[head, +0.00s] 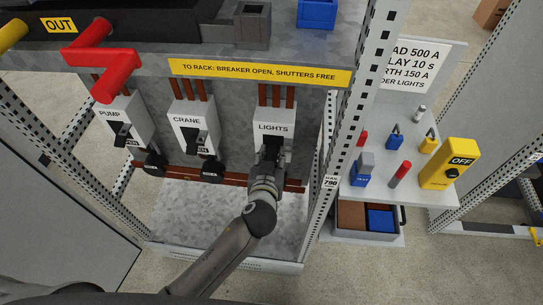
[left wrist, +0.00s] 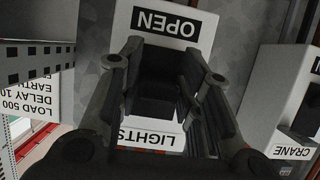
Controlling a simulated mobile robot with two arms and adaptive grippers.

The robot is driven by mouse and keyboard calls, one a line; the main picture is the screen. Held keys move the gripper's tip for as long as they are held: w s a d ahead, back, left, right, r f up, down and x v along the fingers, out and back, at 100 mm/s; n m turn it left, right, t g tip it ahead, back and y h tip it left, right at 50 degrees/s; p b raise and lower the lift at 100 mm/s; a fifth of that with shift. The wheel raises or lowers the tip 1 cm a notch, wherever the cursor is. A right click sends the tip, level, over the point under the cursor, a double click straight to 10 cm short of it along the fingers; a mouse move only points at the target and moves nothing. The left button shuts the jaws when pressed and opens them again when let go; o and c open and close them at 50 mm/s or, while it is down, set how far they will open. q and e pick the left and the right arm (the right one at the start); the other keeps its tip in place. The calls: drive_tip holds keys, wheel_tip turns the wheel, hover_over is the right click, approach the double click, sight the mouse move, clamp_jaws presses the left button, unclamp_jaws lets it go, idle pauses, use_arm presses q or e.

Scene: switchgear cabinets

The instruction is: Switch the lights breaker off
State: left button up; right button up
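The lights breaker (head: 274,128) is a white box labelled LIGHTS on the grey cabinet panel, below three copper bars. My left gripper (head: 271,157) is at its front and hides its lower part. In the left wrist view the lights breaker (left wrist: 205,22) appears upside down, with the word OPEN clear and LIGHTS partly covered. Its black handle (left wrist: 157,88) lies between the two fingers of my left gripper (left wrist: 172,62). The fingers stand apart on either side of it; a firm grip does not show. My right gripper is not in view.
The crane breaker (head: 190,124) and pump breaker (head: 118,115) stand to the left, with black padlock-like tags below. A perforated post (head: 352,150) rises close on the right. A red handle (head: 100,62) juts out above.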

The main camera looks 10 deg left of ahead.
use_arm(q)
drive_tip(key=shift+o, duration=1.1)
drive_tip(key=v, duration=1.2)
